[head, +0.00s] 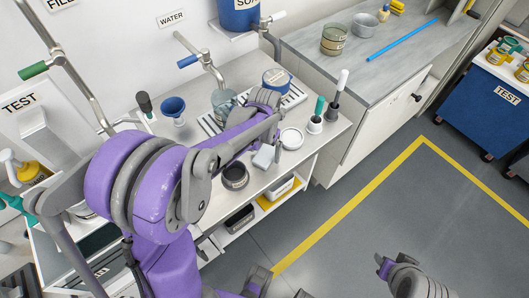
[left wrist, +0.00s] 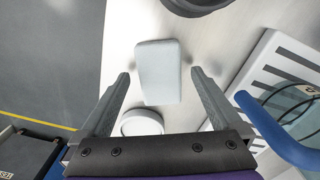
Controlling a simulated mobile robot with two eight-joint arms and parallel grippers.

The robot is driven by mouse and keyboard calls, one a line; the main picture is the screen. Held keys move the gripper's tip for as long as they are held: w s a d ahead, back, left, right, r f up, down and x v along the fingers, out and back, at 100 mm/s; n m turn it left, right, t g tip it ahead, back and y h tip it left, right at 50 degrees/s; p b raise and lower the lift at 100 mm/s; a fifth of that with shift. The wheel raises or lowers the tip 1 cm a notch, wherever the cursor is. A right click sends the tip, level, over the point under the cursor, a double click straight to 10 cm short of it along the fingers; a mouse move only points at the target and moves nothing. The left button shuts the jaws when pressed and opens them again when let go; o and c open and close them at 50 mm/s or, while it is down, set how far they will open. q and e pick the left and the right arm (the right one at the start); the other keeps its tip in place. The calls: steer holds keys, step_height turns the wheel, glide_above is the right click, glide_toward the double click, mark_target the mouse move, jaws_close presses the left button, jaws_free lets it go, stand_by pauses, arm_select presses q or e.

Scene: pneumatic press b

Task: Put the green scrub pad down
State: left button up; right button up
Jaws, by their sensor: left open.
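A pale grey-white block (head: 264,156) with rounded corners lies on the light counter (head: 215,192) near its front edge. It looks like a pad, but no green shows on it. In the left wrist view the block (left wrist: 158,70) lies between and beyond the two spread fingers of my left gripper (left wrist: 160,76), with clear gaps on both sides. My left gripper is open and holds nothing. In the head view its fingers are mostly hidden by my arm. My right gripper (head: 384,266) is low over the floor at the bottom right; its jaw opening is unclear.
A white round lid (head: 291,138) and a dark open can (head: 234,176) flank the block. A slatted rack (left wrist: 280,70), a glass beaker (head: 223,103), a blue-lidded tub (head: 276,79) and upright brushes (head: 316,118) crowd the back and right. Bare counter lies at the front.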

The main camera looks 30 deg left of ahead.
mark_target(264, 155)
arm_select(q)
step_height(264, 155, up, 10)
steer(key=p, duration=0.1)
steer(key=s+d+f+t, duration=0.1)
steer(key=s+d+t, duration=0.1)
steer(key=s, duration=0.6)
steer(key=s+d+f+t, duration=0.1)
steer(key=s+d+t, duration=0.2)
steer(key=s, duration=0.4)
steer(key=shift+s+d+f, duration=0.35)
steer(key=shift+s+d, duration=0.05)
steer(key=shift+d, duration=0.5)
steer(key=r+p, duration=0.2)
steer(key=r, duration=0.1)
steer(key=shift+w, duration=0.3)
